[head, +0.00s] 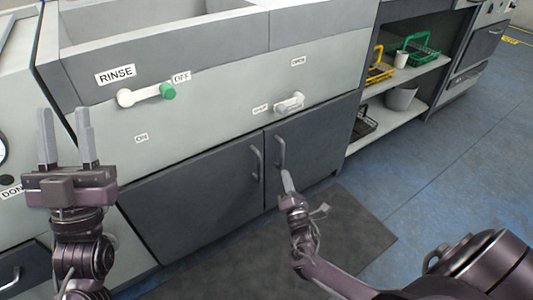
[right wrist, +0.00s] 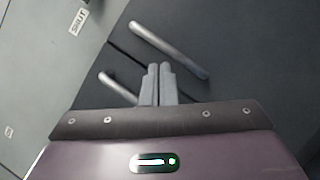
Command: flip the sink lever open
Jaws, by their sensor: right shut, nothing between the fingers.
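A small white lever (head: 289,102) sits on the pale sink front panel, lying roughly level. A label beside its left end (head: 260,109) reads SHUT in the right wrist view (right wrist: 78,20). A label above the lever (head: 298,62) is too small to read surely. A second white lever (head: 140,95) with a green knob sits further left, under RINSE, its knob by OFF. My right gripper (head: 287,180) is shut and empty, below the small lever and in front of the dark cabinet doors; its fingers (right wrist: 158,84) are together. My left gripper (head: 64,138) is open and empty at the left.
Two upright door handles (head: 256,163) are close to my right gripper. A dark mat (head: 290,250) lies on the blue floor.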

